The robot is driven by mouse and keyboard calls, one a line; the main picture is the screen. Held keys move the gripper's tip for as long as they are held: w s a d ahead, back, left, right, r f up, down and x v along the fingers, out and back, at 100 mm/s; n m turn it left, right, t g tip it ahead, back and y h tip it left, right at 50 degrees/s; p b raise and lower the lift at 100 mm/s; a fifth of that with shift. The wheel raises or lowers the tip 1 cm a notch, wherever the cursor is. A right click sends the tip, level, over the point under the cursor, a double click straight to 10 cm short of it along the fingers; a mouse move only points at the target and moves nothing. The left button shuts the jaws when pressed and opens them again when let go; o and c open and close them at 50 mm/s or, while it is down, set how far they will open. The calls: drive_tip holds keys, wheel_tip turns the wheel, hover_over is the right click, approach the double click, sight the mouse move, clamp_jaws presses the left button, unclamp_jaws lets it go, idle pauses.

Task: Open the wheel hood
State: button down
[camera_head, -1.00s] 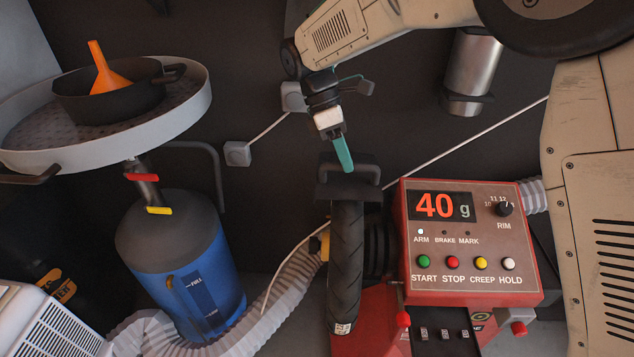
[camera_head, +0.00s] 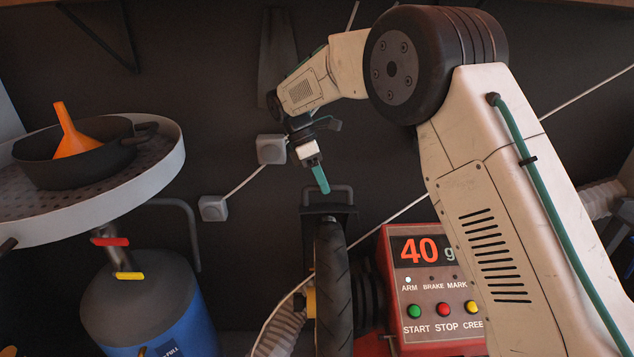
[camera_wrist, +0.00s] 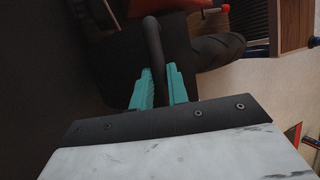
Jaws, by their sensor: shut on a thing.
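The wheel hood (camera_head: 329,210) is a dark cover with a looped handle (camera_head: 343,188), sitting over the top of the black tyre (camera_head: 333,285) in the head view. My gripper (camera_head: 321,182), with teal fingers, reaches down to the handle from above. In the wrist view, the teal fingers (camera_wrist: 156,88) are closed on either side of the dark handle bar (camera_wrist: 153,45). The hood's dark plate (camera_wrist: 125,60) spreads out beyond them. The hood is down over the tyre, and its hinge cannot be made out.
The red balancer panel (camera_head: 430,290), reading 40 g, stands right of the tyre, partly behind my arm. Left are a round tray (camera_head: 150,175) with a black pan (camera_head: 75,155) and orange funnel (camera_head: 75,135), and a blue tank (camera_head: 190,305). A dark wall lies behind.

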drive_tip(key=shift+w+d+f, duration=0.1)
drive_tip(key=shift+d+f, duration=0.05)
drive_tip(key=shift+f, duration=0.15)
drive_tip(key=c, duration=1.6)
unclamp_jaws()
drive_tip(key=shift+o, duration=1.2)
drive_tip(key=shift+w+f, duration=0.1)
drive_tip(key=shift+w, duration=0.1)
drive_tip(key=shift+s+r, duration=0.1)
drive_tip(key=shift+r, duration=0.1)
drive_tip(key=v, duration=0.7)
drive_tip(key=shift+a+r, duration=0.2)
drive_tip(key=shift+r, duration=0.1)
